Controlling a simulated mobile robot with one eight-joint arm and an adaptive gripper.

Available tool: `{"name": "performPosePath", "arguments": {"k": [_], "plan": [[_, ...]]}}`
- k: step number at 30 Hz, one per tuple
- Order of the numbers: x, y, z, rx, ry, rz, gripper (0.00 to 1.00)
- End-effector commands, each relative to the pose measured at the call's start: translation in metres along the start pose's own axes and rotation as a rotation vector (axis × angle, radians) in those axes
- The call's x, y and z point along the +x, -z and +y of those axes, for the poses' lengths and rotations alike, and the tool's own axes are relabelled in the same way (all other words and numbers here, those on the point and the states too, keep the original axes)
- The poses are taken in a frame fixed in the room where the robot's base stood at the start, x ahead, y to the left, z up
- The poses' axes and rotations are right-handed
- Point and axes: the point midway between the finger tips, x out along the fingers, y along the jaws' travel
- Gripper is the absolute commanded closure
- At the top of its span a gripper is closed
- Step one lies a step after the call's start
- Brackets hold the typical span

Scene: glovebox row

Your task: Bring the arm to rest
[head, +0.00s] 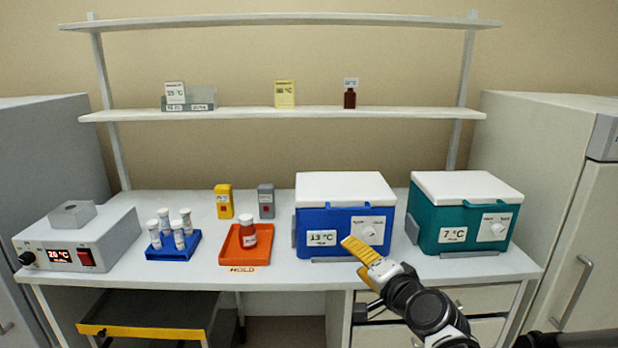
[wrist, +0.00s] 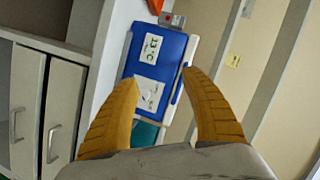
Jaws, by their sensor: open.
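My gripper (head: 362,252) has yellow fingers and is in front of the blue cooler box (head: 345,222), near its lower front and dial plate. In the wrist view my gripper (wrist: 165,95) shows its two fingers spread apart with nothing between them. The blue cooler (wrist: 158,65) lies beyond the fingertips there, with its 13 °C label visible. I cannot tell how much room is between the fingertips and the cooler front. My arm comes in from the lower right.
A teal cooler (head: 466,219) stands right of the blue one. To the left are an orange tray (head: 231,257) with one vial, a blue rack (head: 172,252) with several vials, and a heater block (head: 80,240). Drawers (head: 490,298) sit under the bench; a fridge (head: 560,190) stands at right.

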Motion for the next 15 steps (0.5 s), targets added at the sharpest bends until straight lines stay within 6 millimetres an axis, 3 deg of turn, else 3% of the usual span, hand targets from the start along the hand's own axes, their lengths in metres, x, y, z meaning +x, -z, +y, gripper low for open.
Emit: {"name": "performPosePath", "arguments": {"k": [3, 7, 12, 15], "plan": [[-0.04, -0.023, 0.004, -0.23, -0.11, -0.108, 0.45], [-0.092, -0.042, 0.027, -0.477, -0.255, -0.23, 0.45], [-0.163, -0.052, 0.068, -0.739, -0.447, -0.367, 0.45], [-0.195, -0.052, 0.087, -0.837, -0.534, -0.422, 0.45]]}}
